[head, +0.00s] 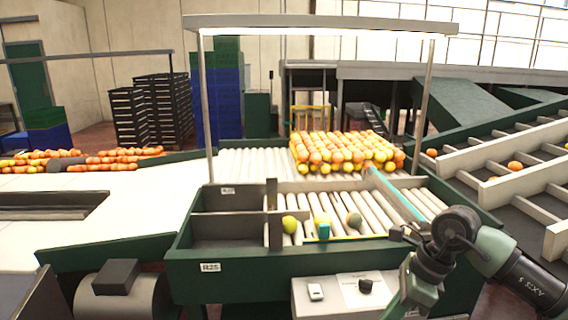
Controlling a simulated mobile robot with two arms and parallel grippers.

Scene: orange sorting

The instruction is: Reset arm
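My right arm comes in from the lower right and bends at a dark joint over the front right corner of the sorting station. The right gripper (408,236) is near that corner, small and seen at an angle; I cannot make out whether its fingers are apart. No fruit shows at it. My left arm and gripper are not in view. A large pile of oranges (345,150) sits on the rollers behind.
A green-framed bin (222,230) at the station's left looks empty. A teal bar (400,197) runs along the rollers' right side. Two posts carry a lamp bar (320,24) above. A control box (340,293) is in front. More oranges (110,160) lie at left; sloped conveyors (500,165) stand right.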

